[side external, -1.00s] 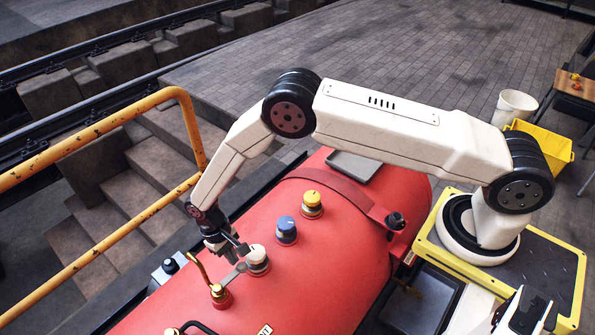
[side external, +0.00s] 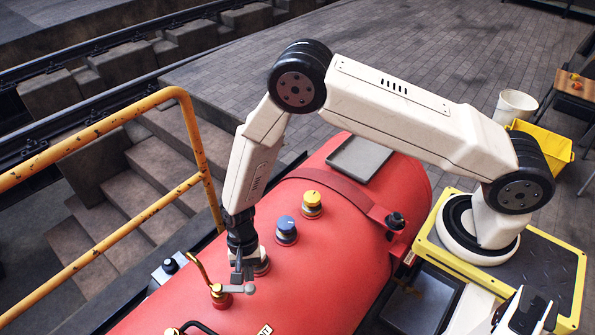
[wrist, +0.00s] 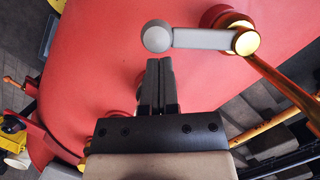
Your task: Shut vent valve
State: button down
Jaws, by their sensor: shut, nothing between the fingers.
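The vent valve (side external: 221,297) stands on the red boiler and has a red base, a brass cap and a flat grey lever (side external: 236,288). The lever points right in the side view and ends in a round knob. In the wrist view, the valve (wrist: 243,38) is at upper right and the grey lever (wrist: 203,39) runs left from it to the round end (wrist: 157,36). My gripper (side external: 243,281) is shut and empty, pointing down beside the lever's round end. The fingertips (wrist: 159,60) are just below that end in the wrist view; I cannot tell whether they touch.
A blue-topped knob (side external: 286,229) and a yellow-topped knob (side external: 312,203) stand farther along the boiler (side external: 330,270). Another knob (side external: 262,268) is mostly hidden behind my gripper. A brass rod (side external: 199,270) rises by the valve. A yellow railing (side external: 190,120) is at left.

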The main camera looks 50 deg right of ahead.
aim_at(251, 292)
jog(key=s+m, duration=0.1)
jog(key=s+a+m, duration=0.1)
jog(key=m, duration=0.1)
jog(key=shift+a+t+y, duration=0.25)
jog(key=shift+t+y, duration=0.05)
jog(key=m, duration=0.1)
jog(key=s+a+m, duration=0.1)
jog(key=m, duration=0.1)
jog(key=shift+a+t, duration=0.2)
jog(key=shift+t, duration=0.2)
jog(key=shift+s+a, duration=0.2)
jog(key=shift+a, duration=0.35)
jog(key=shift+w+d+r, duration=0.1)
jog(key=shift+d+r, duration=0.05)
jog(key=shift+d, duration=0.45)
jog(key=d+v, duration=0.2)
jog(key=v, duration=0.9)
jog(key=shift+d+f, duration=0.25)
jog(key=shift+d, duration=0.15)
jog(key=shift+w, duration=0.1)
